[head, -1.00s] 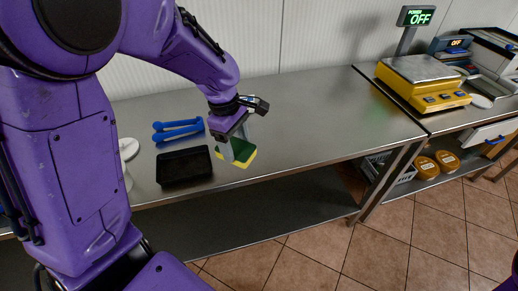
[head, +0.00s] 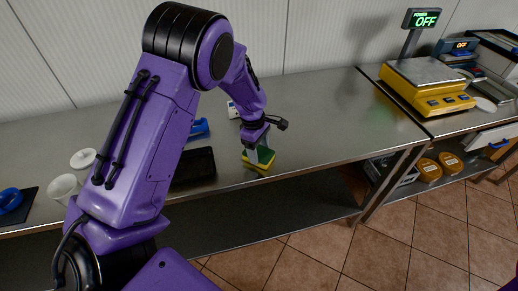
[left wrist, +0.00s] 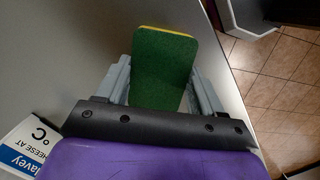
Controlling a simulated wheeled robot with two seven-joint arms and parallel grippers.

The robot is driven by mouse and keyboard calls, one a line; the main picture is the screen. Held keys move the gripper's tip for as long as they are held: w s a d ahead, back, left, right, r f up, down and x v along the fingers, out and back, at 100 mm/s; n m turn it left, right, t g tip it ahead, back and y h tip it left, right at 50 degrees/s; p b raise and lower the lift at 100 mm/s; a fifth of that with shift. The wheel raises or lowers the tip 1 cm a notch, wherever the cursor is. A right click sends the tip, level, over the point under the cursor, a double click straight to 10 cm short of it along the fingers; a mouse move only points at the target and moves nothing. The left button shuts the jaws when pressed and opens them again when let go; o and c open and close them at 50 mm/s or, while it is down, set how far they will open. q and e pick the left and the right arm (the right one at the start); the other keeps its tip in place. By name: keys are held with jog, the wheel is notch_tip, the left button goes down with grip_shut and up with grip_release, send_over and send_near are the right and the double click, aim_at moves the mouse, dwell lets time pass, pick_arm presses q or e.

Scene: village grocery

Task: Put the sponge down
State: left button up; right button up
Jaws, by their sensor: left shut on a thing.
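The sponge (head: 259,165) is yellow with a green side. My left gripper (head: 262,153) is shut on it near the front edge of the steel table (head: 320,127). In the left wrist view the sponge (left wrist: 163,70) shows its green face and a thin yellow edge between the two grey fingers. The sponge is at or very close to the tabletop; I cannot tell whether it touches. My right gripper is not in view.
A black tray (head: 194,167) lies left of the sponge, with a blue item (head: 199,129) behind it. White cups (head: 64,187) stand further left. A yellow scale (head: 427,83) stands at the right. The tabletop right of the sponge is clear.

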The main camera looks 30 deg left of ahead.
pick_arm(q)
jog(key=shift+f, duration=0.1)
jog(key=o, duration=0.9)
jog(key=shift+o, duration=0.2)
notch_tip(320, 180, up, 12)
jog(key=a, duration=0.1)
jog(key=shift+a+b, duration=0.3)
jog(key=shift+a, duration=0.1)
jog(key=shift+s, duration=0.1)
